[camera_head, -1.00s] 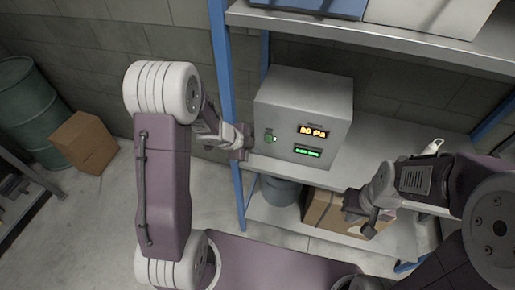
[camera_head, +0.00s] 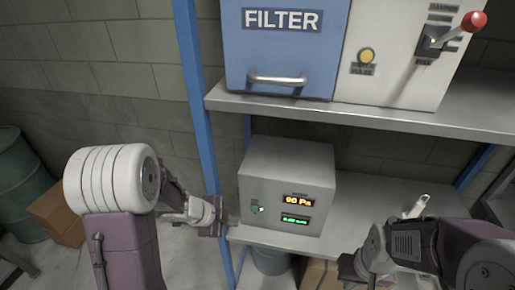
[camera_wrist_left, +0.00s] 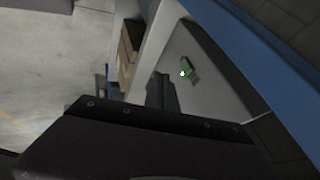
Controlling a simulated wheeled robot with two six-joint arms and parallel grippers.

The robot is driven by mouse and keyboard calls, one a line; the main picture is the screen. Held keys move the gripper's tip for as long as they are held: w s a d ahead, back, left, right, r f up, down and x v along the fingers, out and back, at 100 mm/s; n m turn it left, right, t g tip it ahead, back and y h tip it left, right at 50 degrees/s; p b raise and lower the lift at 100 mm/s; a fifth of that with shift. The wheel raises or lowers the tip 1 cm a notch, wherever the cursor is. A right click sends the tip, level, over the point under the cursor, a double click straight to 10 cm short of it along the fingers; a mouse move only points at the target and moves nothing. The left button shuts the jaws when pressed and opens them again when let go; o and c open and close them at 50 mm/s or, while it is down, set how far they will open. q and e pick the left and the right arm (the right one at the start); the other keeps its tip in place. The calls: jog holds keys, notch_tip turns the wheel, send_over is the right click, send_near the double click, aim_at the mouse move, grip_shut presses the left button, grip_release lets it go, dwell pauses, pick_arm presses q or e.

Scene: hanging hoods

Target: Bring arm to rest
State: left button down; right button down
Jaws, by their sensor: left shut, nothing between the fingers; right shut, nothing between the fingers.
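My left arm comes in from the left in the head view. Its gripper (camera_head: 226,226) is shut and empty, just left of the grey display box (camera_head: 262,170), by the blue shelf post. I cannot tell whether it touches the box. In the left wrist view a small green part (camera_wrist_left: 187,68) shows on a grey surface, beyond dark parts of my own gripper. My right gripper (camera_head: 352,272) is shut and empty at the lower right, in front of the lower shelf. The box's display reads 90 Pa in orange, with a green line below it.
On the upper shelf (camera_head: 400,118) stand a blue FILTER box (camera_head: 279,55) with a handle and a white panel (camera_head: 392,80) with a yellow button and red-knobbed lever. A blue post (camera_head: 190,90) stands near my left arm.

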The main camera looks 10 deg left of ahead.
pick_arm(q)
jog(key=s+f+n+g+y+b, duration=0.2)
jog(key=s+f+n+b, duration=0.1)
jog(key=s+n, duration=0.3)
jog(key=s+f+n+g+y+b, duration=0.2)
jog(key=s+f+n+b, duration=0.2)
jog(key=s+n, duration=0.3)
jog(key=a+n, duration=0.1)
jog(key=n, duration=0.3)
jog(key=shift+s+n+b, duration=0.3)
jog(key=shift+b, duration=0.1)
